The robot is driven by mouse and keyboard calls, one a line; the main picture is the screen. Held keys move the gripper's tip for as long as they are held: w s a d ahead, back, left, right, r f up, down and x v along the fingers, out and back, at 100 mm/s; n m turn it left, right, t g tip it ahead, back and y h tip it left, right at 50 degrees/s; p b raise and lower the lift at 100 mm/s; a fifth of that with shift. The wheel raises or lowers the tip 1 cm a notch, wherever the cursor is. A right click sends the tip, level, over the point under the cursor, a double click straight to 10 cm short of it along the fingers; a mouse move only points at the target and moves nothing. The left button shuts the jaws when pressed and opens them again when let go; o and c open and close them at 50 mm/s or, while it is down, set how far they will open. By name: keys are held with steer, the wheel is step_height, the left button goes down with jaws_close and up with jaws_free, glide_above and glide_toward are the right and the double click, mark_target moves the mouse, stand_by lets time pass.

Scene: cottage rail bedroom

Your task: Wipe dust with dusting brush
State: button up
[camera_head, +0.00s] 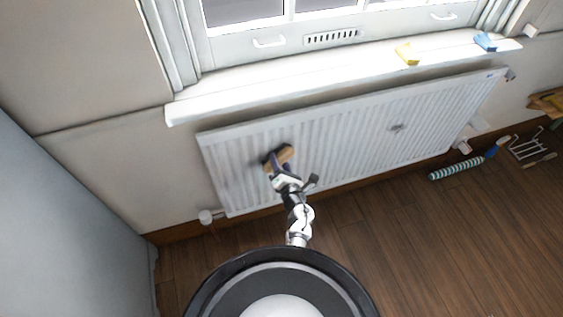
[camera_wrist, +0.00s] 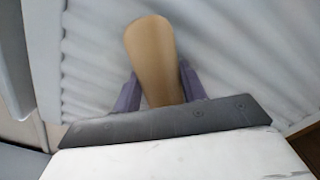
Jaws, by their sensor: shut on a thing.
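The dusting brush (camera_head: 283,154) has a tan wooden handle and a dark part that lies against or very near the white ribbed radiator (camera_head: 350,140). My gripper (camera_head: 279,172) is shut on the brush, in front of the radiator's left part. In the wrist view the tan handle (camera_wrist: 153,58) stands between the two purple-grey fingers (camera_wrist: 158,95), with the radiator ribs (camera_wrist: 230,45) behind. Faint grey smudges that may be dust show on the radiator around the brush. The bristles are hidden in the wrist view, and I cannot tell whether they touch the panel.
A white windowsill (camera_head: 290,78) juts out above the radiator, with a yellow sponge (camera_head: 407,54) and a blue item (camera_head: 485,41) on it. A striped roller (camera_head: 456,169) and a wire rack (camera_head: 528,147) lie on the floor at right. The wooden floor (camera_head: 400,235) in front is mostly clear.

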mark_target(290, 158)
steer(key=shift+w+d+r, duration=0.1)
steer(key=shift+w+d, duration=0.1)
steer(key=shift+d, duration=0.35)
steer(key=shift+w+d+r, duration=0.15)
steer(key=shift+d, duration=0.45)
steer(key=shift+w+d+r, duration=0.1)
steer(key=shift+w+d, duration=0.1)
steer(key=shift+d, duration=0.35)
steer(key=shift+w+d+r, duration=0.1)
steer(key=shift+w+d, duration=0.2)
steer(key=shift+d, duration=0.5)
steer(key=shift+w+d+f, duration=0.1)
steer(key=shift+w+d, duration=0.25)
steer(key=shift+d, duration=0.4)
steer(key=shift+w+d+r, duration=0.1)
steer(key=shift+w+d, duration=0.2)
steer(key=shift+d, duration=0.5)
steer(key=shift+c, duration=0.3)
steer(key=shift+w+d+b, duration=0.25)
steer(key=shift+d+b, duration=0.05)
steer(key=shift+d, duration=0.7)
steer(key=shift+s, duration=0.1)
steer(key=shift+p+v, duration=0.65)
steer(key=shift+v, duration=2.35)
steer(key=shift+s, duration=0.15)
steer(key=shift+v, duration=1.35)
